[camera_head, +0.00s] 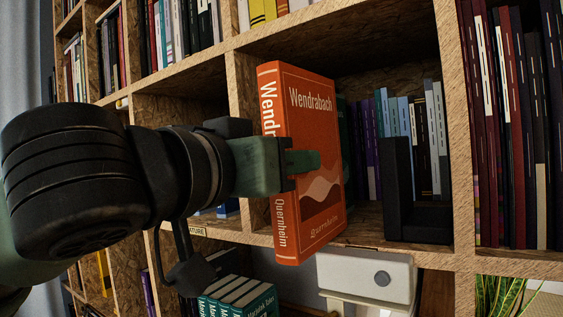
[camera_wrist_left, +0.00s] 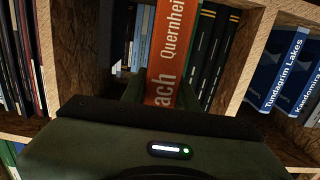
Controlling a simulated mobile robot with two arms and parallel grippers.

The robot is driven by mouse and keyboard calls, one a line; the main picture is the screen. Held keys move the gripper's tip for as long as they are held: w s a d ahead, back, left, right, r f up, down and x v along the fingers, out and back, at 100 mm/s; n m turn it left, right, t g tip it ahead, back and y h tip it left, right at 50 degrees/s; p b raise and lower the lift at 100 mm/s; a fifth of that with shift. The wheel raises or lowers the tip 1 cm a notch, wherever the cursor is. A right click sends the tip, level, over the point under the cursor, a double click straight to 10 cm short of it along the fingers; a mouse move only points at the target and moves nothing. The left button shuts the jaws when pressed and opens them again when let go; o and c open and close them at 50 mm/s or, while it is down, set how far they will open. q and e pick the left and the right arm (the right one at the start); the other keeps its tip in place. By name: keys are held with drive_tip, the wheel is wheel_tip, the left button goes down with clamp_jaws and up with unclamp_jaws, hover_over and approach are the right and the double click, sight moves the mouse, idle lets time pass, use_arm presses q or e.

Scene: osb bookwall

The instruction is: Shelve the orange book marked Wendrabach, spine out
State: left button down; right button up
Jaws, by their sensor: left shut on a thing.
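The orange book marked Wendrabach (camera_head: 312,150) is upright and slightly tilted at the front of a middle shelf compartment (camera_head: 352,240). Its lettered spine faces out to the left and its cover shows on the right. My left gripper (camera_head: 298,163) is shut on it, with a green finger across the cover. In the left wrist view the book's spine (camera_wrist_left: 166,55) rises beyond the gripper (camera_wrist_left: 160,92). The book hides the left part of the compartment. My right gripper is not in view.
A black bookend (camera_head: 398,190) stands in the compartment by a row of purple, blue, black and grey books (camera_head: 428,140). A wooden upright (camera_head: 462,150) bounds it on the right. Teal books (camera_head: 238,298) stand below. Dark books (camera_head: 510,120) fill the right compartment.

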use_arm(q)
drive_tip(key=shift+x, duration=1.95)
drive_tip(key=c, duration=1.1)
unclamp_jaws()
drive_tip(key=shift+o, duration=0.4)
drive_tip(key=shift+s, duration=0.1)
drive_tip(key=shift+f, duration=0.1)
drive_tip(key=b+v, duration=0.3)
drive_tip(key=v, duration=0.4)
drive_tip(key=shift+s+a, duration=0.25)
drive_tip(key=shift+s, duration=0.1)
